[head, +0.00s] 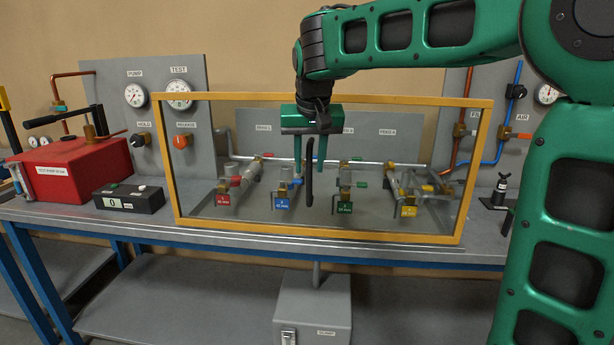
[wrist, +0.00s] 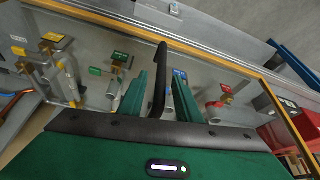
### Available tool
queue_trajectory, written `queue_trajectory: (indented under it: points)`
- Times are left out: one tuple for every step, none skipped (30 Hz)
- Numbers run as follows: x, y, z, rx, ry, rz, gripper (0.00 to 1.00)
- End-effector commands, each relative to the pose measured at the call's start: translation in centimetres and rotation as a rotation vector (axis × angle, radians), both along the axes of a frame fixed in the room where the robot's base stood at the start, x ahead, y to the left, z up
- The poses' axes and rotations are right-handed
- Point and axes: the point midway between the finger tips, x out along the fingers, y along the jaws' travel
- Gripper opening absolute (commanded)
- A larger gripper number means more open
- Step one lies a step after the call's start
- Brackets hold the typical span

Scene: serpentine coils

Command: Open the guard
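The guard is a clear panel in a yellow frame (head: 330,98), standing across the front of the valve bay and looking closed. Its black upright handle (head: 309,185) is at the middle of the panel; in the wrist view the handle (wrist: 161,62) rises between my fingers. My green gripper (head: 308,172) points down in front of the panel. In the wrist view my gripper (wrist: 160,88) is open, one finger on each side of the handle, with a gap visible on both sides. The fingers do not look closed on it.
Behind the panel are several valves with coloured tags, including a red tag (head: 223,199) and a yellow tag (head: 408,211). A red pump box (head: 75,172) and black display box (head: 128,198) stand left on the bench. A small black clamp (head: 499,190) stands right.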

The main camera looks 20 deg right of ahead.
Motion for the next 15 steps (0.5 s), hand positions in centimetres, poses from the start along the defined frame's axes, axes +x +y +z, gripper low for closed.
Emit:
queue_trajectory:
  points:
    - [0.3, 0.0, -0.9, -0.001, 0.004, 0.002, 0.31]
    - [0.4, -0.1, -1.3, -0.001, 0.004, 0.002, 0.31]
    - [0.6, -0.1, -1.8, 0.000, 0.003, 0.002, 0.31]
    - [0.8, -0.1, -2.2, 0.000, 0.003, 0.002, 0.31]
    - [0.9, -0.2, -2.5, 0.000, 0.003, 0.002, 0.31]
    - [1.1, -0.2, -2.8, 0.000, 0.001, 0.001, 0.31]
    - [1.2, -0.3, -3.1, 0.000, 0.002, 0.001, 0.31]
    - [1.2, -0.3, -3.3, 0.000, 0.002, 0.002, 0.31]
    - [1.3, -0.3, -3.5, 0.000, 0.002, 0.002, 0.31]
    - [1.4, -0.3, -3.6, 0.000, 0.002, 0.003, 0.31]
    - [1.4, -0.3, -3.7, 0.000, 0.001, 0.003, 0.31]
    - [1.5, -0.3, -3.8, 0.000, 0.001, 0.002, 0.31]
    - [1.5, -0.3, -3.9, 0.000, 0.001, 0.002, 0.31]
    - [1.5, -0.3, -3.9, 0.000, 0.000, 0.002, 0.31]
    - [1.5, -0.3, -3.9, 0.000, 0.000, 0.002, 0.31]
